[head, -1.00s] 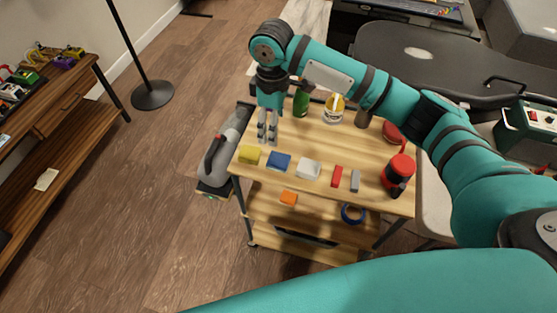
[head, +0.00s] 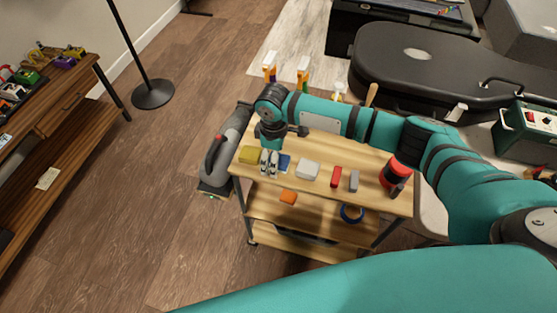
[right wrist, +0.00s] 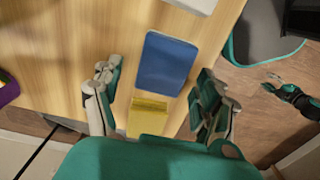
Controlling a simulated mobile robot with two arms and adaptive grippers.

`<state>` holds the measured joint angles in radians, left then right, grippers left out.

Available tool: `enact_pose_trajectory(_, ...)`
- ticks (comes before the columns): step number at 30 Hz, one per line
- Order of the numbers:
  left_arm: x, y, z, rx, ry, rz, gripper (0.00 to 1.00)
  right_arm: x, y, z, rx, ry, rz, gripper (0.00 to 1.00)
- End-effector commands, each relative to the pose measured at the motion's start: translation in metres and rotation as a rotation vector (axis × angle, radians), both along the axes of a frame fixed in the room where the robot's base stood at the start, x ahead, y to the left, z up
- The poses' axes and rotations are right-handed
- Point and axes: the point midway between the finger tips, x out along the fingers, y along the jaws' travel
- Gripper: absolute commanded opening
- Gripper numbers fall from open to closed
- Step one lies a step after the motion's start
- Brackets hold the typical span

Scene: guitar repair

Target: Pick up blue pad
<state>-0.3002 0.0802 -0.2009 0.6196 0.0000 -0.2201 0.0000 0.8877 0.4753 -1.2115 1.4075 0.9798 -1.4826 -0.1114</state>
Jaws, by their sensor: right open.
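The blue pad (head: 285,161) lies on the wooden cart top between a yellow pad (head: 250,155) and a white pad (head: 307,169). In the head view, my right gripper (head: 269,170) points down at the blue pad's left side and partly covers it. In the right wrist view, the blue pad (right wrist: 166,64) lies flat beyond the yellow pad (right wrist: 148,115). The fingers of my right gripper (right wrist: 157,80) are spread wide, with nothing held between them. I cannot tell its exact height above the pads.
A red block (head: 336,176), a grey block (head: 354,181) and a red-and-black container (head: 395,175) stand farther right on the cart (head: 375,205). A grey vacuum (head: 224,150) is beside its left edge. An orange block (head: 288,196) and blue ring (head: 352,213) are on the shelf below.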

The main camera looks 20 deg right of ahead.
Motion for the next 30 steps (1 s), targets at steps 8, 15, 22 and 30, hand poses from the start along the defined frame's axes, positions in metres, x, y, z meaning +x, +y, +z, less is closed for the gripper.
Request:
enact_pose_trajectory(8, 0.0, 0.0, 0.0, 0.0, 0.0, 0.0, 0.4, 0.0, 0.0, 0.0, 0.001, -0.001, 0.0, 0.66)
enact_pose_trajectory(15, 0.0, 0.0, 0.0, 0.0, -0.001, 0.0, 0.4, 0.0, 0.0, 0.0, 0.001, -0.001, 0.0, 0.34)
enact_pose_trajectory(22, 0.0, 0.0, 0.0, 0.0, -0.001, 0.001, 0.4, 0.0, 0.0, 0.0, 0.001, -0.001, 0.0, 0.29)
enact_pose_trajectory(30, 0.0, 0.0, -0.002, 0.0, -0.001, 0.001, 0.4, 0.001, 0.001, 0.011, 0.003, -0.002, 0.001, 0.29)
